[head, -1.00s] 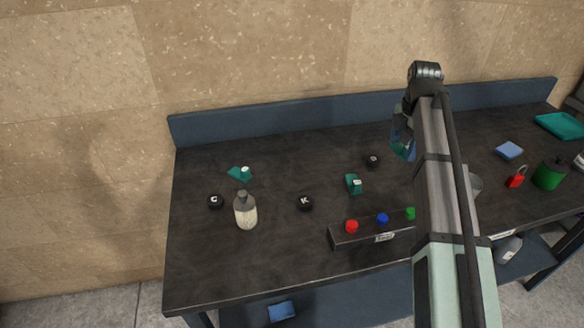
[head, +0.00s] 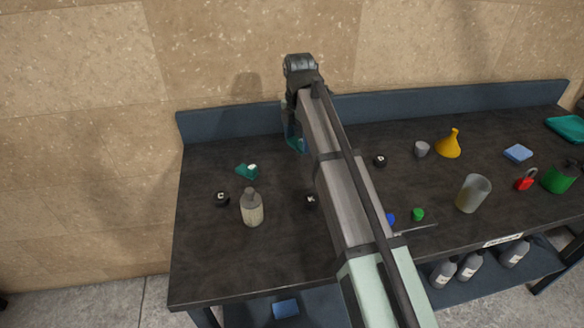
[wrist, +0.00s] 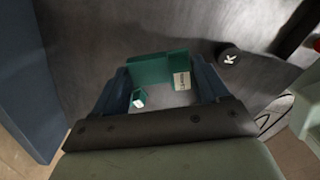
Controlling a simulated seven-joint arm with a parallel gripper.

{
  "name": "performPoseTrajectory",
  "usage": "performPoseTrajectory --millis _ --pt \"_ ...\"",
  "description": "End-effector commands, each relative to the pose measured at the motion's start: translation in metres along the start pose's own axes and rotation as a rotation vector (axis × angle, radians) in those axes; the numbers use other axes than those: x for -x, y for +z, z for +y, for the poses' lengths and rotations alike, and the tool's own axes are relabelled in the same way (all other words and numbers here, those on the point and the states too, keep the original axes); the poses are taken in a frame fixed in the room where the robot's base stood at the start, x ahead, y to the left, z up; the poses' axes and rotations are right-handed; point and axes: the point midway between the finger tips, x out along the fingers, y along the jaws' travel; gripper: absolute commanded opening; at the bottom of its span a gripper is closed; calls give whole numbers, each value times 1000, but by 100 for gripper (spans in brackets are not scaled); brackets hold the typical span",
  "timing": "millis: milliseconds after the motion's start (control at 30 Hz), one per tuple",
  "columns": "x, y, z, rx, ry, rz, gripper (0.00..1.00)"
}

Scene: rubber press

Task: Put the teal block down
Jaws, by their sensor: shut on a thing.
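My gripper (head: 294,138) is over the back part of the bench, left of centre, near the backboard. In the wrist view its two blue fingers (wrist: 162,84) are shut on the teal block (wrist: 150,70), which spans the gap and has a pale printed label on its right end. In the head view only a bit of teal shows at the fingertips, and the block is mostly hidden. The block seems to be held above the bench, but its exact height is unclear.
A teal piece with a white part (head: 247,171) lies left of my gripper. A C cap (head: 222,199), a spray-like bottle (head: 252,208) and a K cap (head: 311,201) are nearer the front. A yellow funnel (head: 448,145) and a beaker (head: 473,194) stand right. My arm hides much of the middle.

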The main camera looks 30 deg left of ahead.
Motion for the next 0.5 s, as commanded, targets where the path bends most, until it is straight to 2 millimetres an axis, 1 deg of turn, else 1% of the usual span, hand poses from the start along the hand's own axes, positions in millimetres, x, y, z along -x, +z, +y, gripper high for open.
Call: performPoseTrajectory --millis 33,67,100,300,500 --pt "1 -8 12 -10 1 -1 38" --pt "2 -9 17 -31 1 -1 38" --pt "3 -6 20 -67 2 -2 38" --pt "5 -1 28 -240 9 -3 38" --pt "5 -1 28 -390 13 -3 38"
